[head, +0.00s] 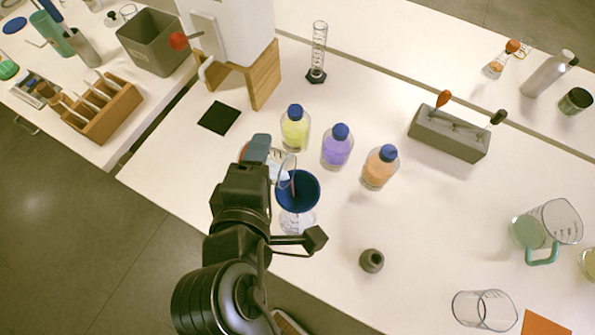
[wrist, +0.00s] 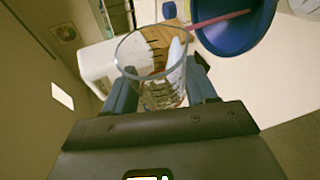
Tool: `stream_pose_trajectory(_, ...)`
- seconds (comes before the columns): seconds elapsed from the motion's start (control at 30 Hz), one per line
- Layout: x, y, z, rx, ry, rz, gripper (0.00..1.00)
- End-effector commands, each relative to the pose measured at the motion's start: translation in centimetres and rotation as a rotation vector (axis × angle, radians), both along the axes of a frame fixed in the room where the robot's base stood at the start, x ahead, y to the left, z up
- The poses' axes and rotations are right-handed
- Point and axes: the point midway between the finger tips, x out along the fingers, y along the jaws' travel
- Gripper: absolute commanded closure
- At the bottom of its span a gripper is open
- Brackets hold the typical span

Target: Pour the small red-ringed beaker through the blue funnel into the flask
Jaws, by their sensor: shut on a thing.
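My gripper (head: 268,158) is shut on a small clear beaker (head: 287,168), seen close up in the wrist view (wrist: 150,62) between the fingers (wrist: 160,98). The beaker is tilted, its mouth over the blue funnel (head: 308,186). A thin pink-red streak (wrist: 220,19) runs from the beaker's rim into the funnel (wrist: 232,42); it looks like a pouring stream. The funnel sits in the mouth of a clear flask (head: 298,221) standing on the bench. How much liquid is in the beaker or flask is unclear, and the red ring is hard to make out.
Yellow (head: 295,131), purple (head: 337,149) and orange (head: 380,169) blue-capped bottles stand just behind the funnel. A small grey cup (head: 371,260) is to the front right. A grey block (head: 447,141), jug (head: 555,225) and glass beaker (head: 484,311) stand further right.

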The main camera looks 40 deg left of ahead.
Motion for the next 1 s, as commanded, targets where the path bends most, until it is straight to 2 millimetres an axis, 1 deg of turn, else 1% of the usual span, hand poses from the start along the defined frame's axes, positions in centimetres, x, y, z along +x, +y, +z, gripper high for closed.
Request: stream_pose_trajectory(1.0,0.04,-0.14,0.20,0.043,0.012,0.000,0.78)
